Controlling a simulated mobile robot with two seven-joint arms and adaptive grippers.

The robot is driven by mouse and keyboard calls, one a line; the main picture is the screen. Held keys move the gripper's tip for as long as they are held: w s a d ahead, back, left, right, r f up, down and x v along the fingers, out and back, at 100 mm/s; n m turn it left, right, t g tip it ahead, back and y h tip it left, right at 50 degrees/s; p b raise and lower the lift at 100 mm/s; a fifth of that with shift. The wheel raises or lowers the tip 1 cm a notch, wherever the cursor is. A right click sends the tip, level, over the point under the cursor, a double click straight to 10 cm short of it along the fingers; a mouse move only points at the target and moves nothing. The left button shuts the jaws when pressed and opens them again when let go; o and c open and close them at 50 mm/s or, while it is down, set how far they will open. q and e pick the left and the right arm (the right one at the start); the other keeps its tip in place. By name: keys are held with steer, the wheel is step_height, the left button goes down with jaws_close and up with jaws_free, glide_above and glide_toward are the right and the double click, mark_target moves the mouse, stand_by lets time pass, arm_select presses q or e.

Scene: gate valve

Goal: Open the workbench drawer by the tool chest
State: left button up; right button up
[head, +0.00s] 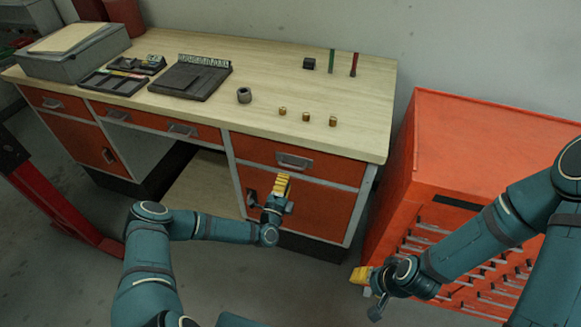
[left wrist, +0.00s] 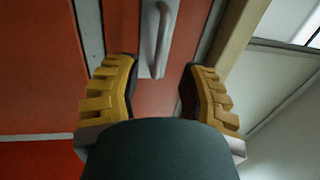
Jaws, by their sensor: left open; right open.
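The workbench drawer (head: 262,153) nearest the tool chest is orange with a grey bar handle (head: 294,161), and its front looks flush with the bench. My left gripper (head: 282,186) is just below and in front of that handle in the head view. In the left wrist view its yellow fingers (left wrist: 160,72) are spread open, with the handle (left wrist: 161,38) ahead between them. The fingers are not closed on it; the exact gap in depth is unclear. My right gripper (head: 362,276) is open and empty, low in front of the tool chest (head: 430,150).
The wooden benchtop (head: 330,95) holds a grey case (head: 75,50), trays, a dark ring (head: 244,95), small brass pieces (head: 307,117) and two upright rods. An orange cupboard door (head: 325,207) lies under the drawer. A red post (head: 60,205) stands at left. Floor is open before the bench.

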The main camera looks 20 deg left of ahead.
mark_target(291, 167)
arm_select(q)
steer(key=w, duration=0.3)
steer(key=w+r, duration=0.1)
steer(key=w, duration=0.2)
steer(key=shift+w+d+r+b, duration=0.1)
steer(key=shift+w+b, duration=0.1)
steer(key=shift+b, duration=0.1)
jaws_close()
